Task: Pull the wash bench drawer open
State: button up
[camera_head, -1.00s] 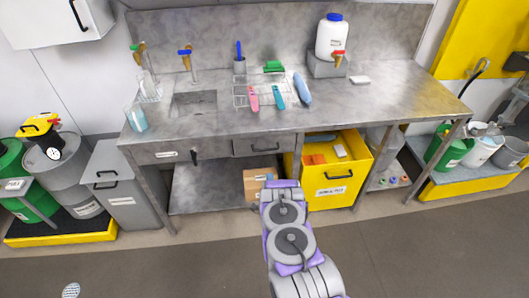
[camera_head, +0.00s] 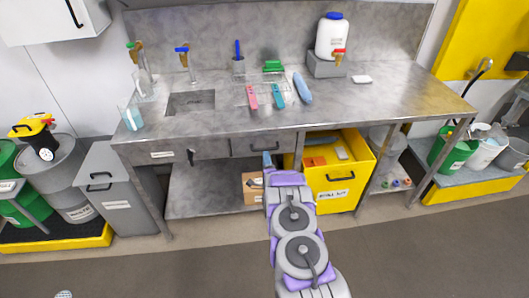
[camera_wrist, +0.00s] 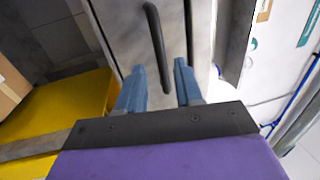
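The wash bench (camera_head: 225,120) is a grey metal bench with a worktop and sink. Its drawer (camera_head: 240,149) sits under the worktop, front flush and shut, with a dark bar handle (camera_head: 264,148). In the wrist view the drawer front (camera_wrist: 125,30) is turned sideways, and the handle (camera_wrist: 155,35) runs down between my blue fingertips. My gripper (camera_wrist: 159,66) is open, one finger on each side of the handle's lower part. I cannot tell whether the fingers touch it. In the head view my gripper (camera_head: 268,161) is just below the handle, its fingers partly hidden.
A yellow bin (camera_head: 360,175) stands under the bench just right of my gripper. A cardboard box (camera_head: 252,190) lies on the lower shelf behind my arm. A grey lidded bin (camera_head: 125,205) stands at left. The floor in front (camera_head: 180,270) is clear.

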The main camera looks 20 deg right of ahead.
aim_at(265, 149)
jog(key=shift+b+x, duration=0.7)
jog(key=shift+x, duration=2.15)
grip_shut()
jog(key=shift+f, duration=0.1)
